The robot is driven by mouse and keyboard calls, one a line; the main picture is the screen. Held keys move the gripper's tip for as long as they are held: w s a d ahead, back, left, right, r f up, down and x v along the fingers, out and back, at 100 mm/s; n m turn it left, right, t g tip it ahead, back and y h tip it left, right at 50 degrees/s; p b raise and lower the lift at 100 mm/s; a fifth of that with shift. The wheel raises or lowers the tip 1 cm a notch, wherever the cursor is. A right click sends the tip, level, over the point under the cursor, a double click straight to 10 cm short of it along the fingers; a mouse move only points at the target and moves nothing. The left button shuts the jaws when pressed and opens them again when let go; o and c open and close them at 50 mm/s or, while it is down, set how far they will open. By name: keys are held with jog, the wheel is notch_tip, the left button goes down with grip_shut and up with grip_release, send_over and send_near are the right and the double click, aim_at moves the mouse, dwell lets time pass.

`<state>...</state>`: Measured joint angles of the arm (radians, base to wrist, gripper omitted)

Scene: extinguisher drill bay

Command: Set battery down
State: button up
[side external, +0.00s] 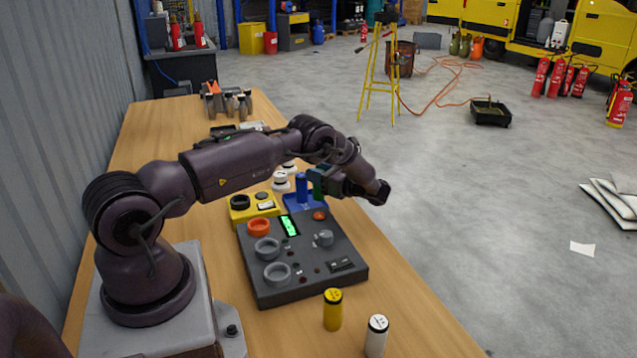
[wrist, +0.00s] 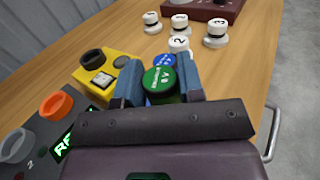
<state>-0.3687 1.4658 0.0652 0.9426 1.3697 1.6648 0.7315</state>
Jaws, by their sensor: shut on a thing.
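My gripper (side external: 322,183) is shut on a green battery (wrist: 159,84), a cylinder with white lettering on its top cap, held between the two blue-grey fingers in the wrist view. A blue battery (side external: 301,186) stands upright on a blue tray (side external: 291,206) just left of my gripper in the side view. Its blue cap (wrist: 164,61) shows just beyond the green one in the wrist view. Whether the green battery's lower end touches the tray is hidden. A yellow battery (side external: 332,310) and a white battery (side external: 376,337) stand at the table's near edge.
A dark panel (side external: 300,262) with ring sockets and a lit green display lies in front of the tray. A yellow unit (side external: 254,206) is beside it. Several numbered white pieces (wrist: 180,43) stand beyond the batteries. The wooden table (side external: 160,125) has free room at its far left.

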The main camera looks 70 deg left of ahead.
jog(key=shift+f, duration=1.4)
jog(key=shift+f, duration=0.2)
jog(key=o, duration=1)
jog(key=shift+c, duration=0.2)
jog(key=shift+r, duration=0.15)
